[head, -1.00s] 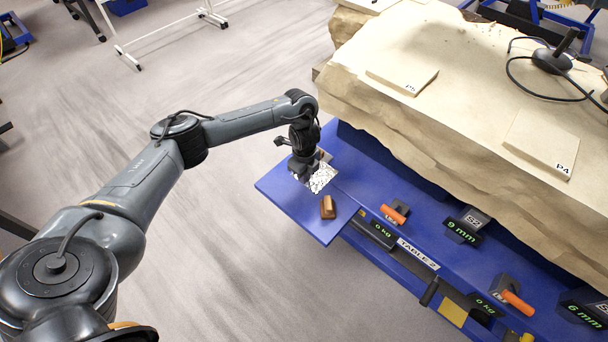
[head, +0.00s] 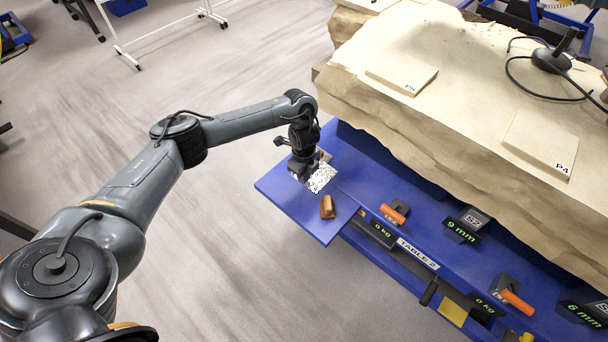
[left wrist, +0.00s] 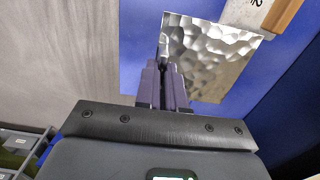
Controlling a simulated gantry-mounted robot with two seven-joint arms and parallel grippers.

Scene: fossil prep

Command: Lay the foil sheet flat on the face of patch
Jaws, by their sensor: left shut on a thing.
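The foil sheet (head: 322,178) is a shiny, dimpled silver square at the left end of the blue table. It also shows in the left wrist view (left wrist: 215,55). My left gripper (head: 304,170) is over the sheet's near-left part, its fingers (left wrist: 165,75) shut on the sheet's edge. I cannot tell whether the whole sheet lies on the table or is slightly raised. Pale flat patches lie on the big tan rock: one marked P4 (head: 540,145) and another with a label that is hard to read (head: 402,78). My right gripper is in neither view.
A brown wooden block (head: 328,207) sits on the blue table (head: 290,205) beside the foil. Orange-handled clamps (head: 395,213) and digital displays line the table's front. The tan rock (head: 440,115) rises behind. A black lamp-like device with a cable (head: 552,60) stands on it.

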